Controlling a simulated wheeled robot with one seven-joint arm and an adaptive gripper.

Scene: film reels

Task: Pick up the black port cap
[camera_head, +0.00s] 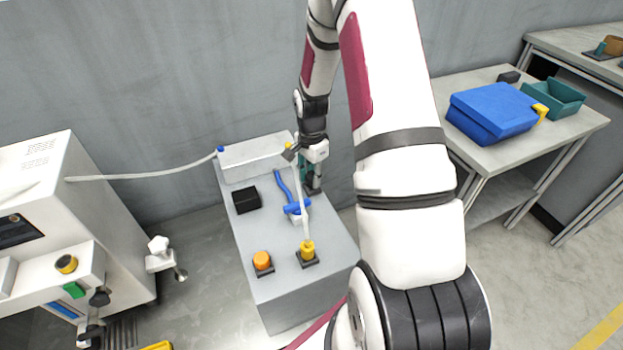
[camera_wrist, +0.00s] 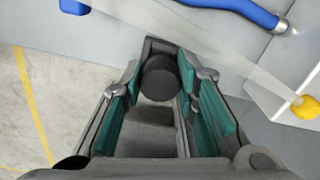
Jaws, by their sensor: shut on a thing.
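The black port cap (camera_wrist: 160,77) is a dark round piece between my fingertips in the wrist view. My gripper (camera_wrist: 158,82) has teal inner pads and is shut on the cap from both sides. A dark piece (camera_wrist: 160,46) shows just beyond the cap; I cannot tell whether the cap touches it. In the head view my gripper (camera_head: 313,184) is low at the right edge of the grey bench, partly behind my arm. The cap cannot be made out there.
The grey bench (camera_head: 285,290) holds a black block (camera_head: 246,199), an orange cap (camera_head: 262,260), a yellow cap (camera_head: 307,249) with a pale hose, and a blue-handled tool (camera_head: 283,184). A white machine (camera_head: 110,220) stands left. A blue case (camera_head: 490,110) lies on the right table.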

